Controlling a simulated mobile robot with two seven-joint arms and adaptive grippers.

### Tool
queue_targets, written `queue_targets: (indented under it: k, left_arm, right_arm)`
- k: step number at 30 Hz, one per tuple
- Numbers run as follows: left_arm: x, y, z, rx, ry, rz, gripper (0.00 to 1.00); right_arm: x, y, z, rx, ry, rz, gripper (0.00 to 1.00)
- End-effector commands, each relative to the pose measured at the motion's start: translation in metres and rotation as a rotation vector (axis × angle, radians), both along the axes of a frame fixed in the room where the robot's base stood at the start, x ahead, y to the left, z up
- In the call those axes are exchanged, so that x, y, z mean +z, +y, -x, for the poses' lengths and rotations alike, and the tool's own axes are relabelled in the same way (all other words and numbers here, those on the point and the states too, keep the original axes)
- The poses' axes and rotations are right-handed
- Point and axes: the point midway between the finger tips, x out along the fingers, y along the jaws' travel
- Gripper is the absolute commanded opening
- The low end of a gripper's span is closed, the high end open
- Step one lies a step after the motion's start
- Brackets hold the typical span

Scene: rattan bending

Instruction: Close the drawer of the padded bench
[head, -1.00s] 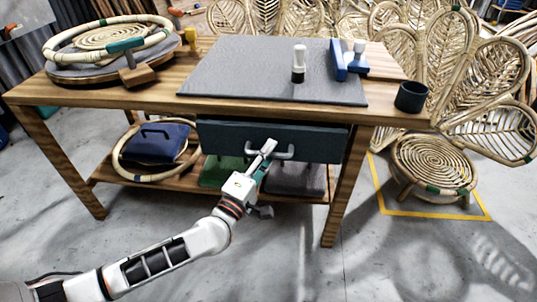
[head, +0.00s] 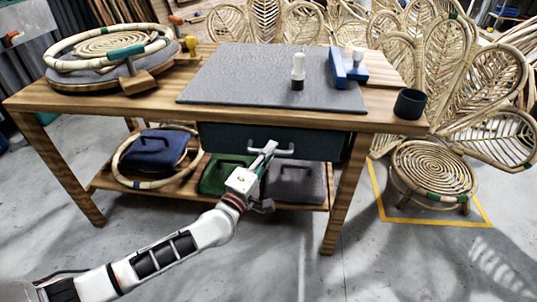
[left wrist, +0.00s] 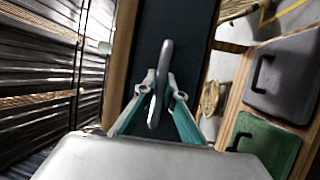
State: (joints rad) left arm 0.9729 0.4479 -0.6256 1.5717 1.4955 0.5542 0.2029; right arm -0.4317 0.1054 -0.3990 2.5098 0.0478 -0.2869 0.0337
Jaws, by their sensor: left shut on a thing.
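The padded bench (head: 385,104) is a wooden table with a grey pad (head: 235,75) on top. Its dark teal drawer (head: 225,137) sits under the tabletop at the front, with its front face close to the bench's front edge; I cannot tell whether it is fully flush. The drawer's grey bar handle (head: 286,151) also shows in the left wrist view (left wrist: 166,55). My left gripper (head: 266,156) is shut on the handle, with a finger on each side of the bar in the left wrist view (left wrist: 160,88). My right gripper is not in view.
On the lower shelf are a blue case (head: 155,148), a green case (head: 213,178) and a grey case (head: 297,183). A white-topped tool (head: 298,68), a blue tool (head: 338,70) and a dark cup (head: 410,104) stand on top. A rattan chair (head: 433,168) is at right.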

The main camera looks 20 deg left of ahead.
Motion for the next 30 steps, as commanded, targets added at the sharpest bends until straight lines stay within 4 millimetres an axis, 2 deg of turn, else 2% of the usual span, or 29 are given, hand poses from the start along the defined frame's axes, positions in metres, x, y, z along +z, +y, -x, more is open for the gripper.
queue_targets:
  k: [2, 3, 5, 17, 23, 30]
  left_arm:
    - [0.002, 0.003, -0.003, 0.006, -0.002, 0.000, 0.00]
    - [0.003, 0.004, -0.003, 0.006, -0.003, 0.000, 0.15]
    - [0.003, 0.003, -0.003, 0.006, -0.003, 0.000, 0.28]
    - [0.000, 0.003, 0.003, 0.003, 0.000, 0.000, 0.28]
    - [-0.006, 0.006, 0.031, 0.003, 0.001, -0.002, 0.28]
    - [-0.013, 0.012, 0.078, 0.003, 0.001, -0.001, 0.28]
  right_arm:
    - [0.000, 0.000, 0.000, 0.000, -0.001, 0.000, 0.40]
    - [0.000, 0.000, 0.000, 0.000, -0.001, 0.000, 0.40]
    - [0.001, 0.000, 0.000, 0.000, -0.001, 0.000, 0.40]
    - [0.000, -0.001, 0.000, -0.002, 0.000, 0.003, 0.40]
    - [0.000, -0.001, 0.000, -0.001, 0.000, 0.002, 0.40]
    - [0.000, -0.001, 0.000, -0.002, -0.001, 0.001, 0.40]
